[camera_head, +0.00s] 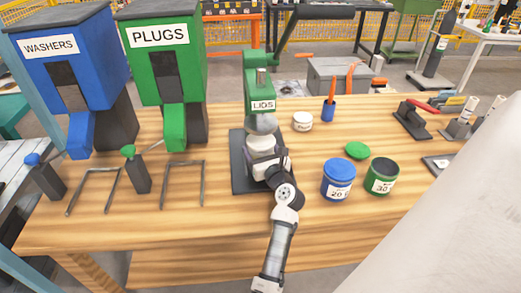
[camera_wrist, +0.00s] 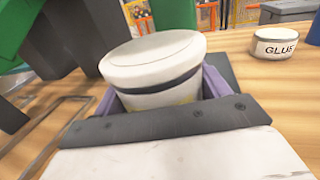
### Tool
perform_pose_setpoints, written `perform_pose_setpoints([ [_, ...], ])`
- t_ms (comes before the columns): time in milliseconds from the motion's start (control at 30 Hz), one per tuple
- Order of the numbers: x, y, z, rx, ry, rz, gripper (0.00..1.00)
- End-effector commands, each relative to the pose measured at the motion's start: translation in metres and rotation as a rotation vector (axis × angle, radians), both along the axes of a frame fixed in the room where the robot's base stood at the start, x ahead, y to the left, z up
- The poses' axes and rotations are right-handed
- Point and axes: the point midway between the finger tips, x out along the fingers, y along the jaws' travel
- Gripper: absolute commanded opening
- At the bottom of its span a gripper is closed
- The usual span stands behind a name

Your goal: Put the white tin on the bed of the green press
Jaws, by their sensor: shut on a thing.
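The green press (camera_head: 258,85), marked LIDS, stands mid-table on a dark base plate (camera_head: 240,182). The white tin (camera_head: 261,146) is under the press head, over the plate. In the wrist view the white tin (camera_wrist: 155,72) has a pale lid with a dark band below it and looks slightly tilted. My gripper (camera_head: 268,165) reaches in from the front and is shut on the tin; its purple fingers (camera_wrist: 210,82) lie on both sides of it. Whether the tin's bottom touches the bed is hidden.
A small white GLUE tin (camera_head: 302,121) stands right of the press, also in the wrist view (camera_wrist: 275,42). A blue tin (camera_head: 338,180), a green tin (camera_head: 382,176) and a green lid (camera_head: 357,150) are at right. The PLUGS dispenser (camera_head: 160,50) and wire stands (camera_head: 182,183) are left.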

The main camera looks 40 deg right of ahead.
Motion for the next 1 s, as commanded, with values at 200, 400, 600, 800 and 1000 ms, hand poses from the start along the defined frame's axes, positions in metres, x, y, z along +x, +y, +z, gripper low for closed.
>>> perform_pose_setpoints([
  [200, 0.000, 0.000, -0.003, 0.000, 0.000, 0.000, 0.87],
  [400, 0.000, 0.000, -0.003, 0.000, 0.000, 0.000, 0.97],
  [600, 0.000, 0.000, 0.000, -0.001, -0.001, 0.000, 0.97],
  [800, -0.025, 0.007, -0.002, 0.000, 0.000, -0.002, 0.97],
  [1000, -0.068, 0.020, -0.002, 0.000, 0.000, -0.002, 0.97],
])
